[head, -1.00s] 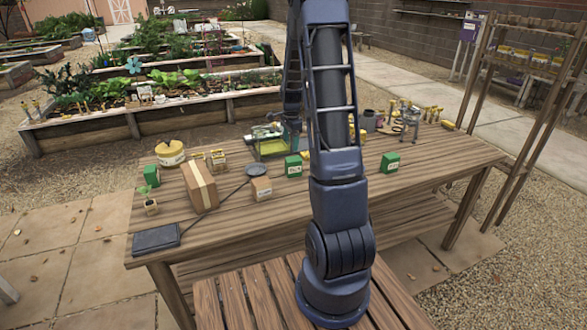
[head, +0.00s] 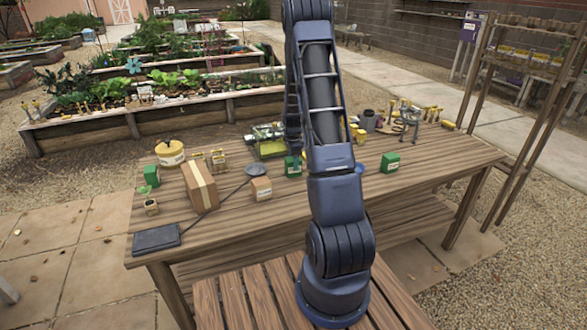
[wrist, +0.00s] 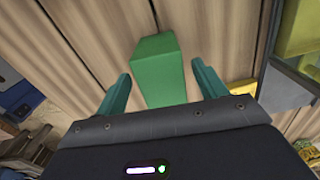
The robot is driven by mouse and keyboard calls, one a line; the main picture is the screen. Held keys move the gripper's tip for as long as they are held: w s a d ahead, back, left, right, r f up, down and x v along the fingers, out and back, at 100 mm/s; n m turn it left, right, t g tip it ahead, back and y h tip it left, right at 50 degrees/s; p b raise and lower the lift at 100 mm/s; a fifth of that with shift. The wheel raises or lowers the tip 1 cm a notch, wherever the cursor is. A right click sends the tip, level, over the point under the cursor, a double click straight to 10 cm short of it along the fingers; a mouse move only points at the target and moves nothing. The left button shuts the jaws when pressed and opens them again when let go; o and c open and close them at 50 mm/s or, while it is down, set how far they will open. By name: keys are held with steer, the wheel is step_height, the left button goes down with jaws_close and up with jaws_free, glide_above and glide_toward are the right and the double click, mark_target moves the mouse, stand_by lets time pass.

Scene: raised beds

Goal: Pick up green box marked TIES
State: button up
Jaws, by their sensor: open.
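Three small green boxes with white labels stand on the wooden table in the head view: one at the left (head: 151,175), one in the middle (head: 292,171) and one at the right (head: 390,162). Their label text is too small to read. My gripper (head: 296,152) is just above the middle box, partly hidden by my arm. In the wrist view, a green box (wrist: 158,68) lies between the two teal fingers of my open gripper (wrist: 161,78), with gaps at both sides. No label shows on it there.
The table (head: 240,225) also holds a cardboard box (head: 200,186), a small brown box (head: 261,189), a dark pad (head: 156,238) and a yellow round container (head: 170,153). A yellow-green tray (head: 271,149) stands close left of the middle green box. The front middle is clear.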

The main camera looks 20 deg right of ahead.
step_height(320, 180, down, 5)
steer(key=shift+w+d, duration=0.1)
steer(key=c, duration=1.1)
